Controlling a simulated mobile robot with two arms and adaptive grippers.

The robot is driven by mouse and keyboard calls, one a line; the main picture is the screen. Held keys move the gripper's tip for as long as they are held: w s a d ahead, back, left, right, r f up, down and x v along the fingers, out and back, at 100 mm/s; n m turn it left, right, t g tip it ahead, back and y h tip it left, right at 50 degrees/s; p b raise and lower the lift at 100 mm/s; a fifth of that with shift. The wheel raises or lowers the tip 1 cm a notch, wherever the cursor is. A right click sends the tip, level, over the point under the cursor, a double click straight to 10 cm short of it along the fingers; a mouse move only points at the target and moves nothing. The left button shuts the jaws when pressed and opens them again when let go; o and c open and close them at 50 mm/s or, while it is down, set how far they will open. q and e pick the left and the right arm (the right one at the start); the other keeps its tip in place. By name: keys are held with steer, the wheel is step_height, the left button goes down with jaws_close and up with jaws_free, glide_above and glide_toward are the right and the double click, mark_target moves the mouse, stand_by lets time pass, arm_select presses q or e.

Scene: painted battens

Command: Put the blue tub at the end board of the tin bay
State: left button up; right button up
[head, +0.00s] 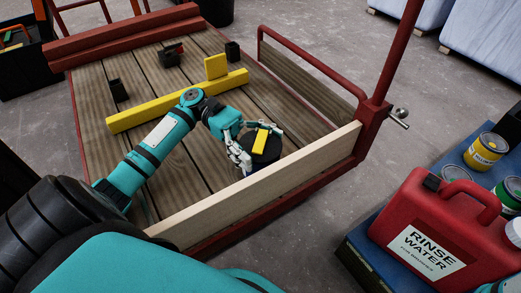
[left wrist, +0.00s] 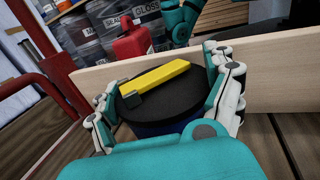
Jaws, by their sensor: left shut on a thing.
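The blue tub (left wrist: 165,128) has a black lid (head: 270,153), with a yellow bar (head: 261,140) lying on top. In the left wrist view this bar (left wrist: 158,77) has a small dark block at one end. My left gripper (head: 254,150) is shut around the tub, with fingers on both sides in the left wrist view (left wrist: 165,104). The end board (head: 262,187) is a pale plank on edge along the near end of the slatted deck. The tub is upright, close behind this board; I cannot tell if they touch. My right gripper is not in view.
A yellow batten (head: 178,101) crosses the deck (head: 95,128), with a yellow block (head: 215,67) at it. Small dark blocks (head: 119,90) stand around. A red post (head: 393,60) rises at the right corner. A red jerrycan (head: 430,225) and tins (head: 486,148) are outside, right.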

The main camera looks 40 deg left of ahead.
arm_select(q)
steer(key=shift+r, duration=0.15)
steer(key=o, duration=1.4)
steer(key=shift+a, duration=0.1)
steer(key=a+p, duration=0.3)
steer(key=a, duration=0.1)
steer(key=shift+w+a+r+p, duration=0.1)
steer(key=shift+w+r+p, duration=0.1)
steer(key=shift+r+p, duration=0.2)
steer(key=shift+w+a+f+p, duration=0.15)
steer(key=shift+a+p, duration=0.25)
steer(key=shift+a, duration=0.85)
steer(key=shift+w+a+f+p, duration=0.15)
steer(key=shift+a+p, duration=0.25)
steer(key=shift+a, duration=0.9)
steer(key=shift+a+f+p, duration=0.15)
steer(key=shift+a+p, duration=0.25)
steer(key=shift+a, duration=0.85)
steer(key=shift+d, duration=0.1)
